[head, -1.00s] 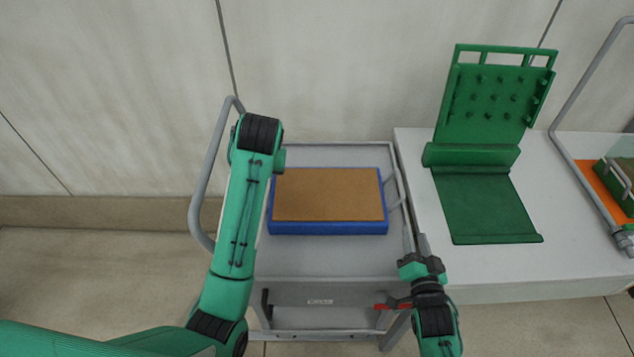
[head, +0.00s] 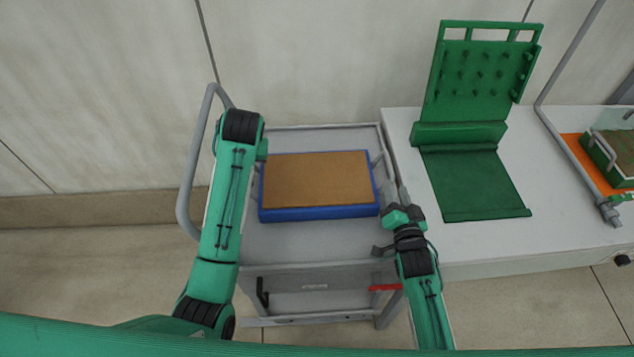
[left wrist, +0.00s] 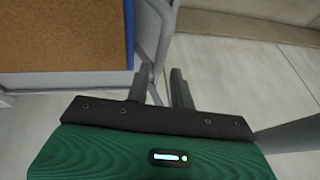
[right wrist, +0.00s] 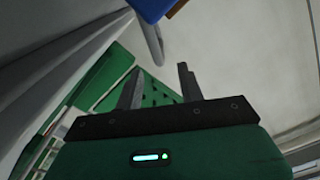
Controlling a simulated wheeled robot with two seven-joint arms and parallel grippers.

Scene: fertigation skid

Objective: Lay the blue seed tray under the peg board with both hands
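The blue seed tray (head: 318,213), filled with brown material, lies flat on the grey cart. Its edge shows in the left wrist view (left wrist: 129,35) and in the right wrist view (right wrist: 152,8). The green peg board (head: 482,70) stands upright behind a flat green base on the white bench. My right gripper (head: 403,196) is beside the tray's right side, apart from it; its fingers (right wrist: 158,86) are spread and empty. My left gripper is hidden behind its arm in the head view; in the left wrist view its fingers (left wrist: 161,86) are spread and empty, beside the tray.
The grey cart (head: 300,248) has a tall handle (head: 184,205) at its left and small upright rails near the tray. The white bench (head: 560,225) adjoins its right side. Another green tray (head: 615,155) on an orange mat sits at the far right behind a grey tube frame.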

